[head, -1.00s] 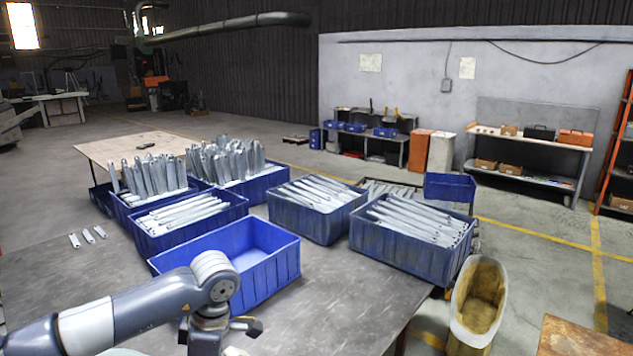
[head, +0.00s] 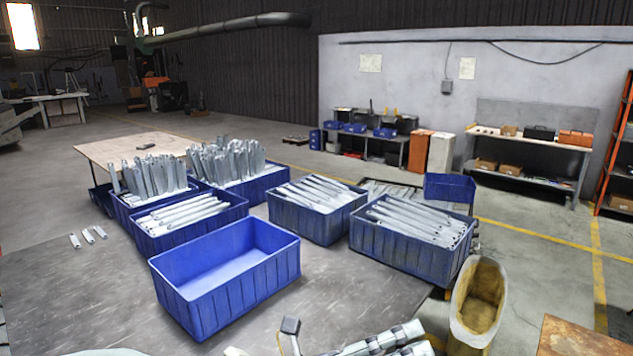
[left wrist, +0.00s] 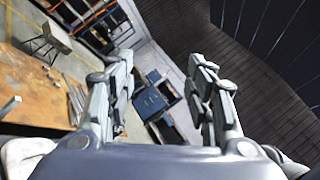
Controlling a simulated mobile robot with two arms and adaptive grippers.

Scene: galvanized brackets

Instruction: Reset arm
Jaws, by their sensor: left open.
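My left gripper (head: 352,329) shows only in part at the bottom edge of the head view, in front of the empty blue bin (head: 228,290). In the left wrist view its two fingers (left wrist: 162,75) are spread wide with nothing between them. It is open, empty and apart from the bins. The rest of the left arm is mostly out of the head view. My right gripper is not in view.
Blue bins of galvanized brackets (head: 411,245) stand on the grey table (head: 60,300), behind and right of the empty bin. Loose brackets (head: 88,237) lie at the left. A white bin with a stained inside (head: 478,305) stands off the right edge. The table's left front is clear.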

